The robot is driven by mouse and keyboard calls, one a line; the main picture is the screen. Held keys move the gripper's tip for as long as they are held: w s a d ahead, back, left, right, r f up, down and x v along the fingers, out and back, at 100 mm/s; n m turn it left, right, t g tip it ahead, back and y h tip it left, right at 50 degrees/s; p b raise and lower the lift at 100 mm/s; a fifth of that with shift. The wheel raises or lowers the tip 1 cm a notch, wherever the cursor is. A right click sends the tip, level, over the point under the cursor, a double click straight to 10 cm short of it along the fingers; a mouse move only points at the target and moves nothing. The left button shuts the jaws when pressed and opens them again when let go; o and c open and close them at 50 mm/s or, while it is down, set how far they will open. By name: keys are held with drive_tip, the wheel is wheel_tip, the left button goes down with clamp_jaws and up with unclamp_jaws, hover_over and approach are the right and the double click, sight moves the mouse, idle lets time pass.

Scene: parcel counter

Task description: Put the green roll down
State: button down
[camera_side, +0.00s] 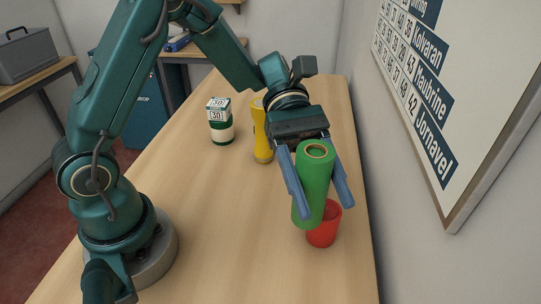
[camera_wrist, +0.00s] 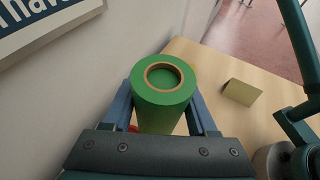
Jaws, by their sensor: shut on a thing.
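My gripper (camera_side: 318,192) is shut on the green roll (camera_side: 313,178), with one blue finger on each side of it. The roll is held roughly upright, and its open ring end faces up in the side view. In the wrist view the green roll (camera_wrist: 165,95) fills the space between the fingers, with its tan inner core showing. The side view shows the roll in front of a red cup (camera_side: 324,234), overlapping it. I cannot tell exactly how high the roll's lower end is above the table.
The wooden table (camera_side: 225,220) has free room at its middle and front. A yellow object (camera_side: 262,140) and a white and green container (camera_side: 220,122) stand farther back. A wall with a sign board (camera_side: 460,120) runs along the right. A tan block (camera_wrist: 241,92) lies on the table.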

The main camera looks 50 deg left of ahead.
drive_tip(key=shift+s+d+f, duration=0.45)
drive_tip(key=shift+d+f, duration=0.75)
drive_tip(key=shift+f, duration=0.25)
drive_tip(key=shift+s+d+f, duration=0.45)
drive_tip(key=shift+d+f, duration=0.75)
drive_tip(key=shift+f, duration=0.25)
drive_tip(key=shift+s+d+f, duration=0.45)
drive_tip(key=shift+d+f, duration=0.75)
drive_tip(key=shift+f, duration=0.25)
drive_tip(key=shift+c, duration=1)
unclamp_jaws()
drive_tip(key=shift+f, duration=0.1)
